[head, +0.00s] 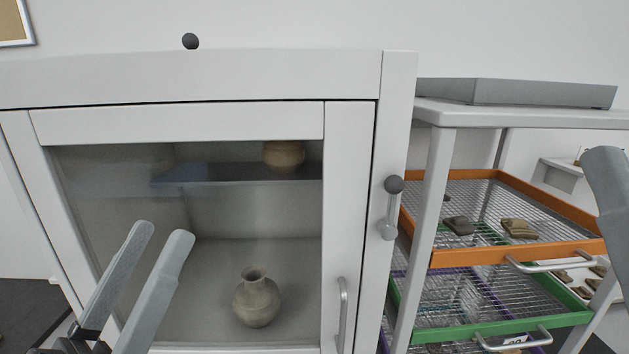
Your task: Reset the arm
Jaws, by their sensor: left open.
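My left gripper (160,236) is in the lower left of the head view, in front of the cabinet's glass door. Its two grey fingers point up and are apart, with nothing between them. A grey finger-like part (612,190) at the right edge looks like part of my right gripper. Only this one piece shows, so I cannot tell its opening.
A white cabinet (200,80) with a shut glass door holds a vase (257,300) below and a pot (284,155) on a shelf. At right, a rack holds an orange-rimmed wire tray (550,250) with sherds (519,228) and a green-rimmed tray (560,321) below.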

